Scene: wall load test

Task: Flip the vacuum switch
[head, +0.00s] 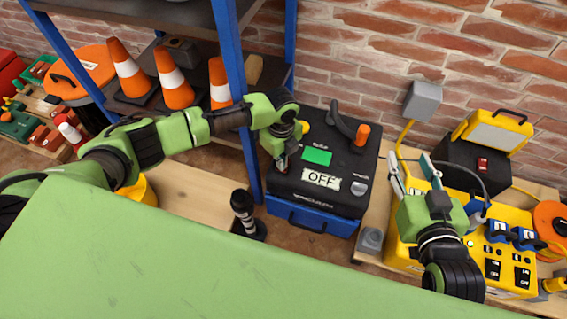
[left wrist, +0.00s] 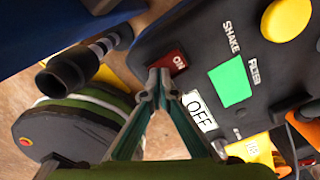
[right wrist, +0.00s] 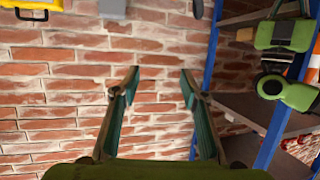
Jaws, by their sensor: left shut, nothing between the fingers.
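The vacuum (head: 330,165) is a black-topped box on a blue base with a green patch and an OFF label. Its red switch (left wrist: 171,63), marked ON, shows in the left wrist view beside the white OFF label (left wrist: 199,111). My left gripper (head: 283,163) is over the vacuum's left side in the head view. In the left wrist view its shut, empty fingertips (left wrist: 159,78) are right at the red switch; I cannot tell if they touch it. My right gripper (right wrist: 157,80) is open and empty in the right wrist view, facing the brick wall.
A shelf with blue posts (head: 231,75) and orange cones (head: 172,78) stands left of the vacuum. A yellow power box (head: 480,245) with switches is at right, below my right arm. A black cylindrical object (head: 243,207) stands in front of the vacuum. A green surface (head: 200,260) fills the foreground.

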